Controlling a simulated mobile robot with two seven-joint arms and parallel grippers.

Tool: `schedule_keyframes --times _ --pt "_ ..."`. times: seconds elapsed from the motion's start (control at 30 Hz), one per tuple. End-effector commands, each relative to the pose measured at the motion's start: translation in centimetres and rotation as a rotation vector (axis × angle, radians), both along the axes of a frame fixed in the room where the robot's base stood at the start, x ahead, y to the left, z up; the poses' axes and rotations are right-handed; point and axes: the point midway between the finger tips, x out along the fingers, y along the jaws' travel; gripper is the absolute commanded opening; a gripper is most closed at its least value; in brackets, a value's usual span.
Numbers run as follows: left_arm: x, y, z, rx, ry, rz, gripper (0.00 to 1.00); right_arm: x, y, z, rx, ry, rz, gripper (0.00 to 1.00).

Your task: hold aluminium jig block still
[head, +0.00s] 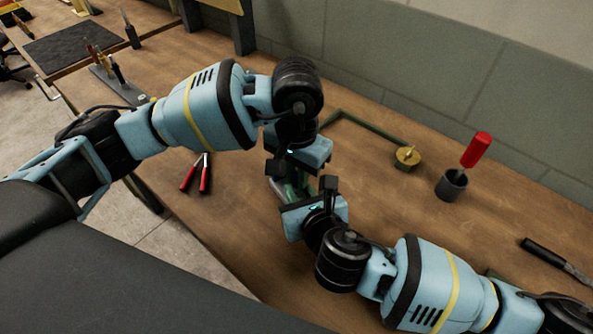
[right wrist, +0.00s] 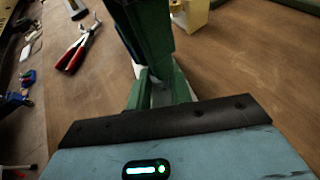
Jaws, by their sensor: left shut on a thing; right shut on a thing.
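My left gripper (head: 292,170) and my right gripper (head: 290,192) come close together over the wooden bench, with a partly hidden workpiece between them. A pale grey metal patch that looks like the aluminium jig block (head: 277,187) shows there. In the right wrist view a pale grey piece (right wrist: 160,95) sits between green parts just beyond my gripper's palm. A larger green upright bar (right wrist: 147,35) rises behind it. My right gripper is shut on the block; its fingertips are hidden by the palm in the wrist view. My left gripper is shut around the green part; its contact is mostly hidden.
Red-handled pliers (head: 197,173) lie to the left on the bench (head: 235,215). A green angled frame (head: 370,127) and a brass round piece (head: 407,157) lie behind. A dark cup (head: 452,186) holds a red-handled tool (head: 476,149). A black-handled tool (head: 545,253) lies at right.

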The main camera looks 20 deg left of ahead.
Motion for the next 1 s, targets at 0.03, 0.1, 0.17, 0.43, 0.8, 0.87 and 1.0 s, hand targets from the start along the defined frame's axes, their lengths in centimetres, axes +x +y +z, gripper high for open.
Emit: schedule_keyframes --times 0.03,0.1,0.17,0.43,0.8,0.87,1.0 --pt "-0.1 0.0 -0.4 0.001 0.004 0.000 0.00 -0.2 -0.5 -1.3 -0.019 0.019 -0.008 0.00" --pt "-0.1 0.0 -0.5 0.001 0.005 0.000 0.00 -0.2 -0.5 -1.3 -0.019 0.019 -0.008 0.00" --pt "-0.1 0.0 -0.5 0.001 0.005 0.000 0.00 -0.2 -0.4 -1.3 -0.019 0.019 -0.008 0.00" --pt "-0.1 0.0 0.2 0.000 0.005 0.000 0.00 -0.2 -0.4 -1.3 -0.019 0.020 -0.007 0.00" --pt "-0.1 0.0 0.6 0.000 0.004 0.000 0.00 -0.2 -0.4 -1.3 -0.019 0.020 -0.007 0.00" --pt "-0.1 0.0 0.6 0.000 0.004 0.000 0.00 -0.2 -0.4 -1.3 -0.019 0.020 -0.007 0.00" --pt "0.0 0.0 0.6 0.001 0.004 0.000 0.00 -0.2 -0.4 -1.3 -0.019 0.020 -0.007 0.00"
